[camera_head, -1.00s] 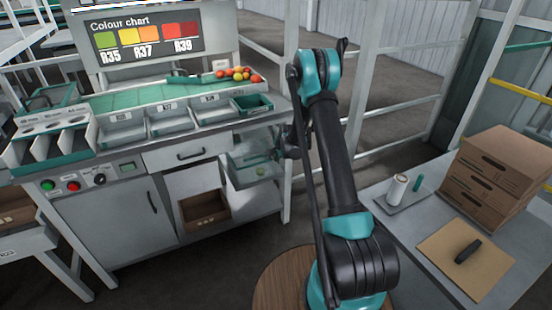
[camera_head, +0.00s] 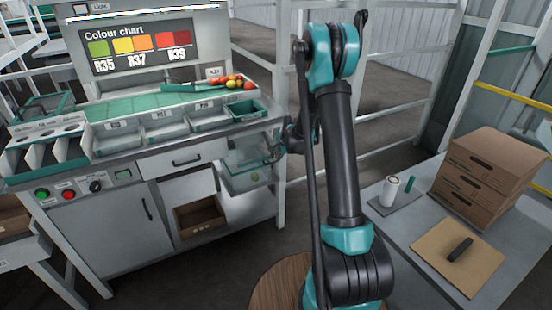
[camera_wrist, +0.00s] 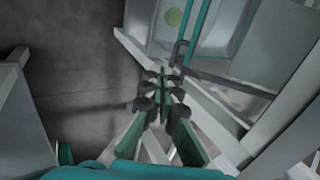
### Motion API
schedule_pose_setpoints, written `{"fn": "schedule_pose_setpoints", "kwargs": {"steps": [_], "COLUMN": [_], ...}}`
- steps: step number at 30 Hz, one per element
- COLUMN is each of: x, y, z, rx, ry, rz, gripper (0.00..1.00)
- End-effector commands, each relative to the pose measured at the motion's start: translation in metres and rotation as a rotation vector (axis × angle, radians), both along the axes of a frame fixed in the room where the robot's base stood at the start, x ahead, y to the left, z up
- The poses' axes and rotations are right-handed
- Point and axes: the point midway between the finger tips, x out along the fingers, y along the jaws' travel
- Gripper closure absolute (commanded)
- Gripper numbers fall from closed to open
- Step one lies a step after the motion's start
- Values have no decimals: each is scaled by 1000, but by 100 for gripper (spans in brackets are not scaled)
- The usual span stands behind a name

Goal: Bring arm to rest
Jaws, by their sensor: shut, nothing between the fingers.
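My arm stands raised in the head view, folded at a high teal elbow, with its forearm hanging down on the far side. My gripper (camera_head: 270,150) shows only in part there, as small dark pieces just left of the arm, in front of the grading bench's right end. In the wrist view my gripper (camera_wrist: 163,78) has its green fingers together at the tips, with nothing between them. It is apart from the clear tray (camera_wrist: 215,35) beyond it, which holds a blurred green round thing.
The grading bench (camera_head: 170,155) stands at left, with several tomatoes (camera_head: 233,82) on top. A table (camera_head: 400,215) at right bears stacked cartons (camera_head: 485,170), a white roll (camera_head: 389,190) and a brown board (camera_head: 440,245) with a dark tool. White rails (camera_head: 385,110) run behind the arm.

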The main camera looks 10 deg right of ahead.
Motion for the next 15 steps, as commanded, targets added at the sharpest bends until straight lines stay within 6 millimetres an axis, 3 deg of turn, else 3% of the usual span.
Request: {"fn": "schedule_pose_setpoints", "kwargs": {"steps": [5, 8, 15], "x": [-14, -35, -109], "y": [-3, -5, -15], "z": [15, 32, 79], "rx": [-23, -64, -200], "ry": [-3, -8, -17], "rz": [31, 89, 289], "gripper": [100, 100, 100]}}
